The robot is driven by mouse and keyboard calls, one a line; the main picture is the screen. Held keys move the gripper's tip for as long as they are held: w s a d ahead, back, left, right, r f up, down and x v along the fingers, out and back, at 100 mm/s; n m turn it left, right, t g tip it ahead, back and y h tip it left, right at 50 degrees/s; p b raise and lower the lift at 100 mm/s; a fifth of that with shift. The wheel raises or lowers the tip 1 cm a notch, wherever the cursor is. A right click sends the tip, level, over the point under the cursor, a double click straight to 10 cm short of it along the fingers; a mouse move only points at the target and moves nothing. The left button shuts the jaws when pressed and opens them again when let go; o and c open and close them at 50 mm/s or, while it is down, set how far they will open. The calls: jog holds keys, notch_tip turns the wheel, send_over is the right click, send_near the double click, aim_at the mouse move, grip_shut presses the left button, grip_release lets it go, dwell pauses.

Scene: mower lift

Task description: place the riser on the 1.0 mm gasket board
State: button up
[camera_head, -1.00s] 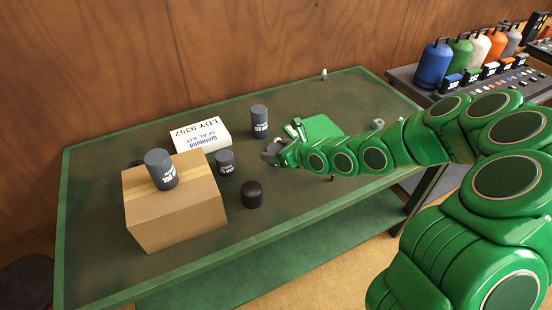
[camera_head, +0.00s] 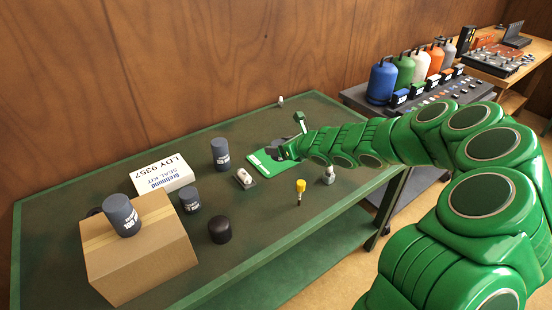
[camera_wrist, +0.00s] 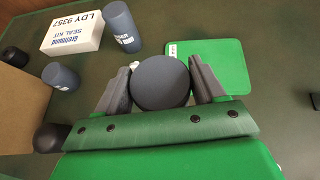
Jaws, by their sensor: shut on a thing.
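My gripper (camera_head: 286,150) is shut on a dark grey round piece (camera_wrist: 160,83), which I take for the riser. In the wrist view it sits between the two fingers (camera_wrist: 161,85), with its flat round face toward the camera. The gasket board is a flat green sheet (camera_head: 266,166) on the table, with a pale mark near one edge. My gripper is over or close beside it in the head view. In the wrist view the held piece overlaps the lower left of the board (camera_wrist: 222,62). Any gap beneath the piece is hidden.
Grey cylinders stand on the table (camera_head: 220,153) and on a cardboard box (camera_head: 140,260).

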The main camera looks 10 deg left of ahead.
jog(key=shift+w+d+r, duration=0.1)
jog(key=shift+w+d, duration=0.45)
jog(key=shift+w, duration=0.3)
jog(key=shift+w+a+f, duration=0.75)
jog(key=shift+w+f, duration=0.8)
jog(key=shift+w, duration=0.5)
jog(key=shift+w+a+f, duration=0.7)
jog(key=shift+w+f, duration=0.9)
jog(key=shift+w, duration=0.4)
jog(key=shift+w+a+f, duration=0.75)
jog(key=shift+w+f, duration=0.8)
jog(key=shift+w, duration=0.5)
jog(key=shift+w+f, duration=0.2)
jog(key=shift+f, duration=1.65)
